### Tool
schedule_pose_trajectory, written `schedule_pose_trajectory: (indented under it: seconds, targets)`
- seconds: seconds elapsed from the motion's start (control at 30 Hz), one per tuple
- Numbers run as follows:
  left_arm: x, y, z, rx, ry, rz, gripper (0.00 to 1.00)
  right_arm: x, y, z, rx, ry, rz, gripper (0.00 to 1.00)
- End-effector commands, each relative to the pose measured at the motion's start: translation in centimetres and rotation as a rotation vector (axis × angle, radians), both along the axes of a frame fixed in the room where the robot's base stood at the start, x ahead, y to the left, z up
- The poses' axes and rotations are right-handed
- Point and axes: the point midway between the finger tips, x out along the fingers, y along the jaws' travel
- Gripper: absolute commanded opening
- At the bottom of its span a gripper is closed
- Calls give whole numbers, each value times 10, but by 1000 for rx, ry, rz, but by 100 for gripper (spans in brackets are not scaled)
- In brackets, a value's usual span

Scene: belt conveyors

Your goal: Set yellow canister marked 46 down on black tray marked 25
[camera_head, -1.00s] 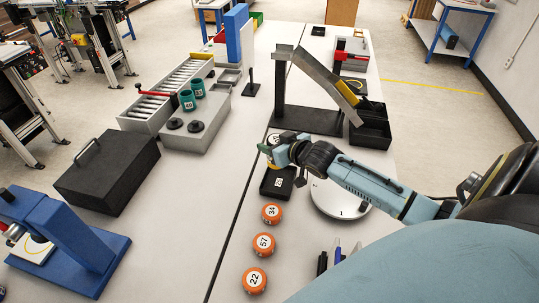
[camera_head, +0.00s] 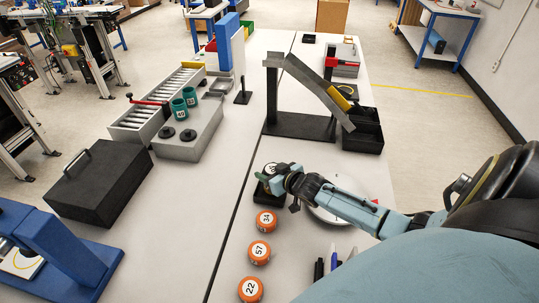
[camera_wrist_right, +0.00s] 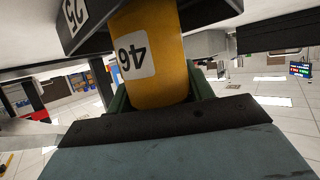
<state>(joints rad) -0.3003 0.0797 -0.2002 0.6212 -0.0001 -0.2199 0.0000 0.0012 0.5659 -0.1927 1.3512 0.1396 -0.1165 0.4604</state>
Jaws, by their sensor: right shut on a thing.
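The yellow canister marked 46 (camera_wrist_right: 150,60) fills the middle of the right wrist view, its label upside down there. My right gripper (camera_head: 275,181) is shut on it; the green fingers (camera_wrist_right: 160,98) show on either side of it. In the head view the canister is mostly hidden by the gripper. The black tray marked 25 (camera_head: 257,195) lies under the gripper, largely covered by it. In the right wrist view its dark side and white label (camera_wrist_right: 73,15) show at top left, close to the canister's end. I cannot tell whether they touch. My left gripper is not in view.
Three orange round pieces (camera_head: 260,252) stand in a row in front of the tray. A white round plate (camera_head: 340,208) is partly behind my right arm. A chute on a black stand (camera_head: 300,125) rises behind.

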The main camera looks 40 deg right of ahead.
Motion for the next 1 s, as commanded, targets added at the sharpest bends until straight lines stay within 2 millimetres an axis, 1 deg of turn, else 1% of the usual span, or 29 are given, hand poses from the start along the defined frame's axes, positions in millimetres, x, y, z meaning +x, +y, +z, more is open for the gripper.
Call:
schedule_pose_trajectory:
  seconds: [0.2,0.23,0.37,0.63,0.73,0.87,1.0]
  targets:
    - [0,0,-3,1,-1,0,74,0,0,-3,0,-1,0,24]
    - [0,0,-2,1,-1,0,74,0,0,-3,0,1,0,56]
    - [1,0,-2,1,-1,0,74,0,0,-3,0,1,0,73]
    - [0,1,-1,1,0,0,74,0,0,-2,0,1,0,74]
    - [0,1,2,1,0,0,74,0,0,2,0,1,0,74]
    - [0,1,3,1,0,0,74,-14,1,4,1,4,1,74]
    - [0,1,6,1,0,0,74,-36,1,14,0,4,1,74]
